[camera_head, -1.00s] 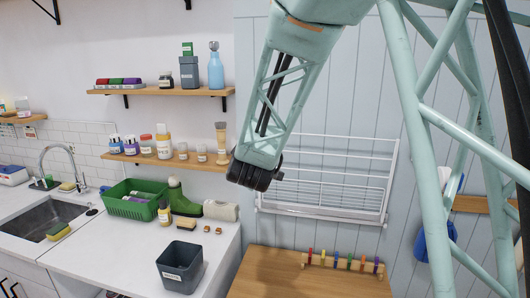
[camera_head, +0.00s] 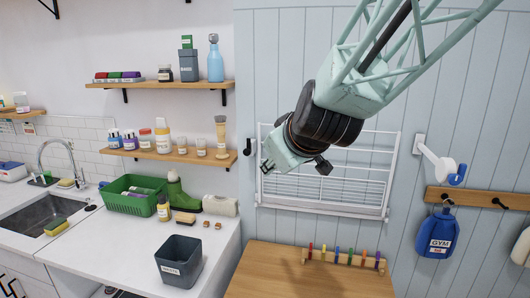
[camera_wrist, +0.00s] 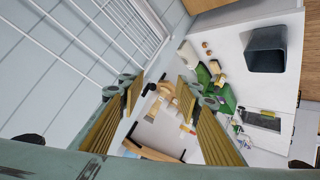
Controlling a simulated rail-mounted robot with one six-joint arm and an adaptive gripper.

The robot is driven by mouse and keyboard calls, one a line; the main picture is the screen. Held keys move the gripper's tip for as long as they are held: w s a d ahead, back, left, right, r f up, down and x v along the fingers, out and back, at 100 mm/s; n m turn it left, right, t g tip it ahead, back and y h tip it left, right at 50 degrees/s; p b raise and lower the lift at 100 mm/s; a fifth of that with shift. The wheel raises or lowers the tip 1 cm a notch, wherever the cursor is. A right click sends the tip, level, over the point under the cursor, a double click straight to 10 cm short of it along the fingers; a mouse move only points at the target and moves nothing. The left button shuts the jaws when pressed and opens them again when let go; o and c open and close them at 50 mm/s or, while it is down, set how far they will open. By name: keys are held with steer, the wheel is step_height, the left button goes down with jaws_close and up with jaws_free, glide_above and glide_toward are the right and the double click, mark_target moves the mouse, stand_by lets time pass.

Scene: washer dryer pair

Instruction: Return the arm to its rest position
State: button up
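My arm reaches in from the top right of the head view, and its dark joint and mint wrist end stand in front of the white wall rack (camera_head: 345,205). My gripper's fingers are hard to make out there. In the wrist view my gripper (camera_wrist: 158,90) shows two yellow-padded fingers standing apart, with nothing between them. The gripper is in the air, and the counter and shelf items appear well beyond its fingertips.
A wooden top (camera_head: 285,285) bears a peg rack (camera_head: 345,262) with coloured pegs. A grey bin (camera_head: 180,262) and a green basket (camera_head: 128,204) stand on the white counter (camera_head: 110,245).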

steer(key=s+d+f+m+g+b, duration=0.1)
steer(key=s+d, duration=0.5)
steer(key=s, duration=0.8)
steer(key=s+d+f+m+g+h+b, duration=0.1)
steer(key=s+d+f+m+g+b, duration=0.1)
steer(key=s, duration=1.3)
steer(key=s+d+f+m+g+h+b, duration=0.1)
steer(key=s+d+f+m+g+b, duration=0.1)
steer(key=s+d+f+m, duration=0.3)
steer(key=s+d+g, duration=0.1)
steer(key=s+d, duration=0.3)
steer(key=s, duration=0.5)
steer(key=shift+s+d+f+g, duration=0.3)
steer(key=shift+f+g, duration=0.1)
steer(key=shift+c, duration=0.7)
